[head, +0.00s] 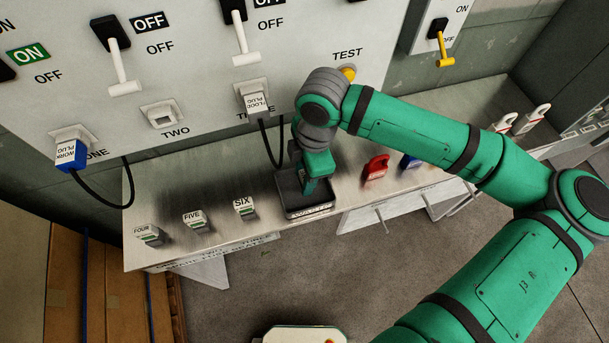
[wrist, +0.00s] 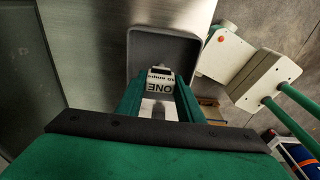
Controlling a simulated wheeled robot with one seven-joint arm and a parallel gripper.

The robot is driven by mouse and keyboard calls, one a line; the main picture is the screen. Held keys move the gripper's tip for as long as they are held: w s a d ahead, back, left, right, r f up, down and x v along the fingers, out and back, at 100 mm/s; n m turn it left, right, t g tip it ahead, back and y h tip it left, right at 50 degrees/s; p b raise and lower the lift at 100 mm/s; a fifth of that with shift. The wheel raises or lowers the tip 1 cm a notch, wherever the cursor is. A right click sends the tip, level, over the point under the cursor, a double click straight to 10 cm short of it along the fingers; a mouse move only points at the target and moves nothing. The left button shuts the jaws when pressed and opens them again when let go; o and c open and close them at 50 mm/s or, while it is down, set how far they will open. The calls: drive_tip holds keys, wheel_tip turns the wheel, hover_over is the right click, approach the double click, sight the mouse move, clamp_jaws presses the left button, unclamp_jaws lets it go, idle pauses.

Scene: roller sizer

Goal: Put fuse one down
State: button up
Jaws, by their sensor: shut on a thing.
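My gripper (wrist: 160,108) is shut on fuse one (wrist: 160,84), a pale block with a label reading ONE in the wrist view. The gripper points down over a small dark grey tray (head: 309,211) on the metal shelf in the head view. The tray's rim also shows around the fuse in the wrist view (wrist: 137,48). In the head view the fuse is hidden behind my gripper (head: 306,190). I cannot tell whether the fuse touches the tray floor.
Plug cables hang from the panel (head: 190,75) behind.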

drive_tip(key=shift+f, duration=0.35)
drive_tip(key=o, duration=1)
drive_tip(key=shift+f, duration=0.1)
drive_tip(key=shift+o, duration=0.2)
wheel_tip(320, 180, up, 12)
drive_tip(key=d, duration=0.1)
drive_tip(key=shift+w+d, duration=0.15)
drive_tip(key=shift+w, duration=0.05)
